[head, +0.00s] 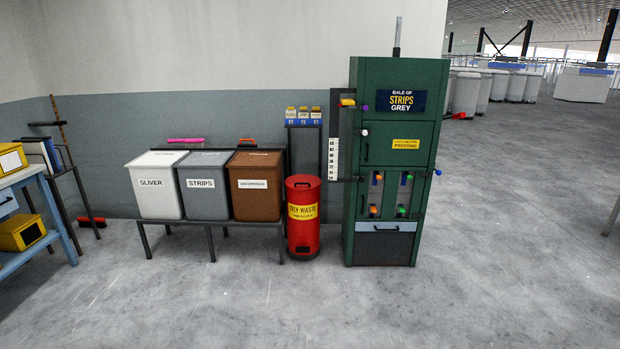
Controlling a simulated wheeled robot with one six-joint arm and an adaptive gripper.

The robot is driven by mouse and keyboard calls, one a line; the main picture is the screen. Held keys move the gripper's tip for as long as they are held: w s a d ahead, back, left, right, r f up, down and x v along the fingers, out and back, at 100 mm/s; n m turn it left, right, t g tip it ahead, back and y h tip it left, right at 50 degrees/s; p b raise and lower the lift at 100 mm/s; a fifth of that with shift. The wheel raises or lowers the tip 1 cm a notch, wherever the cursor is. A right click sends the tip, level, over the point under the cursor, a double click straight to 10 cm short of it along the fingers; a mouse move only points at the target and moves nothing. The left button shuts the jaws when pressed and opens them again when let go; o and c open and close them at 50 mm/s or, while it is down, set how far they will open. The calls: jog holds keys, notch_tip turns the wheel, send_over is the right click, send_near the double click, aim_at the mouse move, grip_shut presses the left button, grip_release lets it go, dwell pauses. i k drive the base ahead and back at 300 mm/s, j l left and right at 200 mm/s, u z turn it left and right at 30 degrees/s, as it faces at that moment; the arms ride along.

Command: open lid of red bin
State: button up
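The red bin (302,233) stands upright on the floor, between the brown bin's stand and a green machine. It is a round can with a yellow label band that seems to read "oily waste". Its lid (303,182) appears shut on top, with a dark patch on the upper side. A dark pedal-like part shows low at its front. My gripper is not in this view.
A low stand (210,223) holds white (155,198), grey (206,198) and brown (257,199) bins left of the red bin. The green machine (398,150) stands close on its right. A blue bench (45,180) is far left. The floor in front is clear.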

aim_at(300, 181)
jog(key=i+u, duration=0.45)
jog(key=i, duration=2.3)
jog(key=i+j+z, duration=0.15)
jog(key=i, duration=0.8)
jog(key=i+j+z, duration=0.1)
jog(key=i+z, duration=0.15)
jog(key=i, duration=0.15)
jog(key=i+j+z, duration=0.35)
jog(key=i+z, duration=0.15)
jog(key=i, duration=0.2)
